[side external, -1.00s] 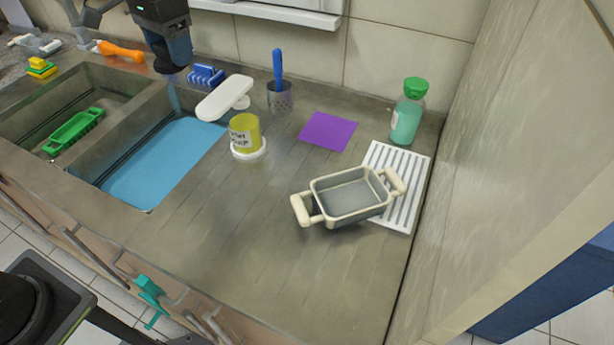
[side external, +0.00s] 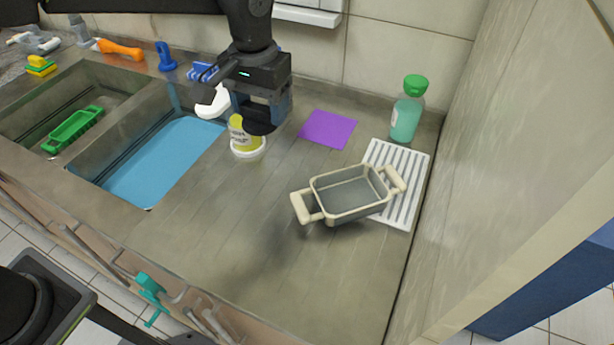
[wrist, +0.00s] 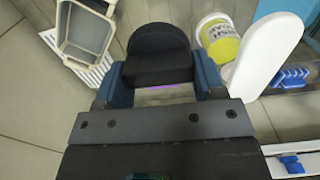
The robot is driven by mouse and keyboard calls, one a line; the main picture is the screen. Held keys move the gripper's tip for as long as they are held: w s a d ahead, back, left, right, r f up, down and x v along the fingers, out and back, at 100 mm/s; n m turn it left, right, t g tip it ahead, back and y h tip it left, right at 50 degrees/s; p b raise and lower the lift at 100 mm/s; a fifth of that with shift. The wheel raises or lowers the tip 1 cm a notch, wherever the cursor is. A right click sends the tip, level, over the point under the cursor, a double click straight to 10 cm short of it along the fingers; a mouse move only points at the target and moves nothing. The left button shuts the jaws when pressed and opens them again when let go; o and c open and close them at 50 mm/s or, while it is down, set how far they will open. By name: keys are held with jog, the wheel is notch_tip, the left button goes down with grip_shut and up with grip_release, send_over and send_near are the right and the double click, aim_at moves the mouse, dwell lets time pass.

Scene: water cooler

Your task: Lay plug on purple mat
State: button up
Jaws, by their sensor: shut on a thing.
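The black plug (side external: 259,122) is a dark rounded piece held at the lower end of my gripper (side external: 262,106). My gripper is shut on it, above the counter and left of the purple mat. In the wrist view the plug (wrist: 158,52) sits between the two blue fingers of my gripper (wrist: 160,78). The purple mat (side external: 328,129) lies flat and bare on the counter, to the right of my gripper. In the wrist view only a thin purple strip of it (wrist: 165,86) shows below the plug.
A cream-handled basin (side external: 347,193) rests partly on a striped white rack (side external: 398,205). A green-capped bottle (side external: 408,110) stands right of the mat. The front counter is clear.

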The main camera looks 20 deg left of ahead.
aim_at(271, 187)
notch_tip(271, 187, down, 17)
jog(key=shift+f, duration=0.1)
dwell(0.4)
jog(key=o, duration=0.9)
jog(key=shift+f, duration=0.15)
jog(key=shift+o, duration=0.5)
notch_tip(271, 187, up, 12)
jog(key=shift+r, duration=0.2)
